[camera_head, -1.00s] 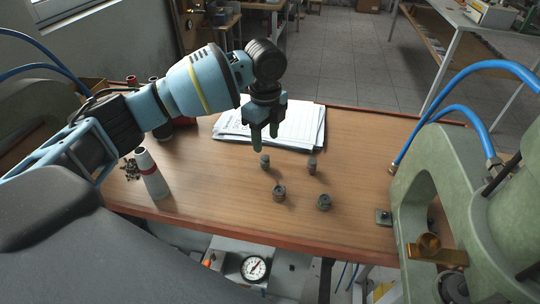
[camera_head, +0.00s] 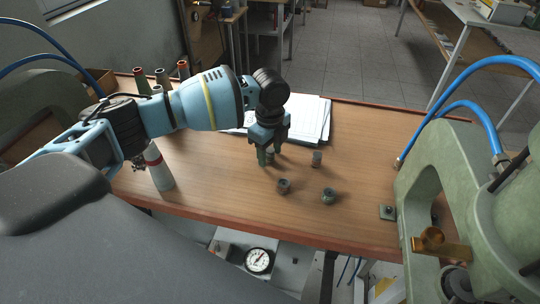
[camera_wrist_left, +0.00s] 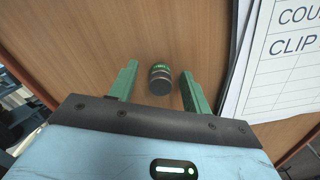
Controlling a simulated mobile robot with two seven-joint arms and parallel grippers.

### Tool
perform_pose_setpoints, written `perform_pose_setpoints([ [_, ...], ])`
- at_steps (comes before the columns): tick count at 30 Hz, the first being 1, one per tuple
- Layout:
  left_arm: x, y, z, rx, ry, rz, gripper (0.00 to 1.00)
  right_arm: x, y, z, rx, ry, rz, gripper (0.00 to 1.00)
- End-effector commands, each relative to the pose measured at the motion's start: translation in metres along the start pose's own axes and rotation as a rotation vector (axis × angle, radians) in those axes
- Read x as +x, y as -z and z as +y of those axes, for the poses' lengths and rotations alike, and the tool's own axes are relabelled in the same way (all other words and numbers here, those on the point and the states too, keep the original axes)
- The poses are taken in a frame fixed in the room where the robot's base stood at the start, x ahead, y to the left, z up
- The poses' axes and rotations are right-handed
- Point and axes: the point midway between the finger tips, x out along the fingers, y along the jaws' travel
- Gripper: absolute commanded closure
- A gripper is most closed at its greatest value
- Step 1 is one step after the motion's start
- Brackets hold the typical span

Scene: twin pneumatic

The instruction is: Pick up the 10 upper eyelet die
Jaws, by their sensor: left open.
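Several small dark metal dies stand on the wooden table (camera_head: 230,190). One die (camera_head: 270,158) is at my left gripper (camera_head: 271,158), partly hidden behind its fingers in the head view. In the left wrist view this die (camera_wrist_left: 160,79) stands between the two open green fingers, apart from both, with a green band whose marking is too small to read. The other dies are a slim one (camera_head: 317,158) to the right and two wider ones, (camera_head: 284,186) and (camera_head: 328,196), nearer the front. I cannot tell by marking which is the 10 upper eyelet die. My right gripper is not in view.
Printed sheets (camera_head: 311,118) lie behind the dies, close beside the gripper. A green press (camera_head: 425,190) with blue hoses stands at the right. The table's front middle is clear.

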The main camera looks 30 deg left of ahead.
Motion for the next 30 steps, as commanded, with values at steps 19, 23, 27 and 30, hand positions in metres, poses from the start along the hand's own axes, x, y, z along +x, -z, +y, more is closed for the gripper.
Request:
perform_pose_setpoints([
  [19,-0.0008,0.0003,-0.0006,0.0,0.002,0.001,1.0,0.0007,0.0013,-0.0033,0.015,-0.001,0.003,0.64],
  [23,-0.0009,0.0003,-0.0006,0.0,0.002,0.001,1.0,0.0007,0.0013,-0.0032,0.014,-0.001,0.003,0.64],
  [27,-0.0032,0.0003,-0.0008,0.0,0.003,0.001,1.0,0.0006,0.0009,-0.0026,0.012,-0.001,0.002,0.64],
  [30,-0.0086,0.0003,-0.0012,0.0,0.004,0.002,1.0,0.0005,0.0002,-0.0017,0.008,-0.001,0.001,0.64],
])
